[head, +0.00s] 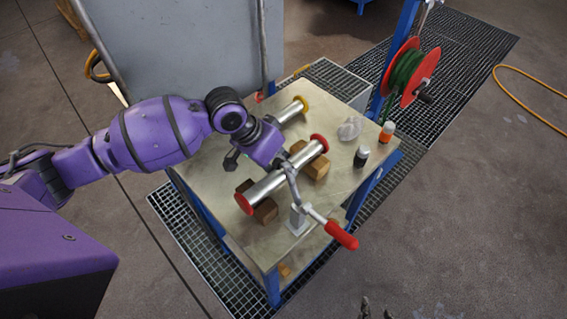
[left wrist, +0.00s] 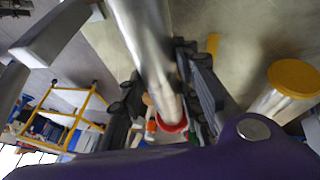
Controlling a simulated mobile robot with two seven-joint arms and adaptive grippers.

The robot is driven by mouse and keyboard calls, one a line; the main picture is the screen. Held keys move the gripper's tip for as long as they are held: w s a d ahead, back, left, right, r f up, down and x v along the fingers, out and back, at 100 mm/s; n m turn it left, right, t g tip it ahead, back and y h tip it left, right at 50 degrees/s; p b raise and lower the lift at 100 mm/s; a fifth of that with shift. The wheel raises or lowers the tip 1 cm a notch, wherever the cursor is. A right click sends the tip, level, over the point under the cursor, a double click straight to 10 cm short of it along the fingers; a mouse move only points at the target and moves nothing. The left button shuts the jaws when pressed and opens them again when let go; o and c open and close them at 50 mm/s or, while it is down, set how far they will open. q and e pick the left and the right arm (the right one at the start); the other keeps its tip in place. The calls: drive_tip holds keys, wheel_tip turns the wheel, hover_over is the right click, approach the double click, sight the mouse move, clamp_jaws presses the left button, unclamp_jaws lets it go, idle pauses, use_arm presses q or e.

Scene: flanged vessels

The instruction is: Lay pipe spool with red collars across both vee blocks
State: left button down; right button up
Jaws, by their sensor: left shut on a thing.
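The pipe spool with red collars (head: 268,187) lies lengthwise over both wooden vee blocks in the head view. The near vee block (head: 266,210) shows below its near end, the far vee block (head: 316,169) below its far end. I cannot tell whether the pipe touches both vees. My left gripper (head: 281,167) is shut on the spool near its middle. In the left wrist view the pipe (left wrist: 145,45) runs between the dark fingers (left wrist: 160,95), with one red collar (left wrist: 174,125) beyond. Two dark tips, possibly my right gripper (head: 376,309), barely show at the bottom edge.
A spool with yellow collars (head: 292,112) lies behind. A toggle clamp with a red handle (head: 341,235) stands close to the red-collared spool. A dark jar (head: 361,157), an orange bottle (head: 387,132) and a clear crumpled piece (head: 349,128) occupy the table's (head: 215,160) right side.

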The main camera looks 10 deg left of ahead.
idle(0.3)
use_arm(q)
drive_tip(key=shift+f, duration=0.35)
drive_tip(key=c, duration=1.2)
unclamp_jaws()
drive_tip(key=shift+f, duration=0.2)
drive_tip(key=shift+r, duration=0.1)
drive_tip(key=v, duration=1.2)
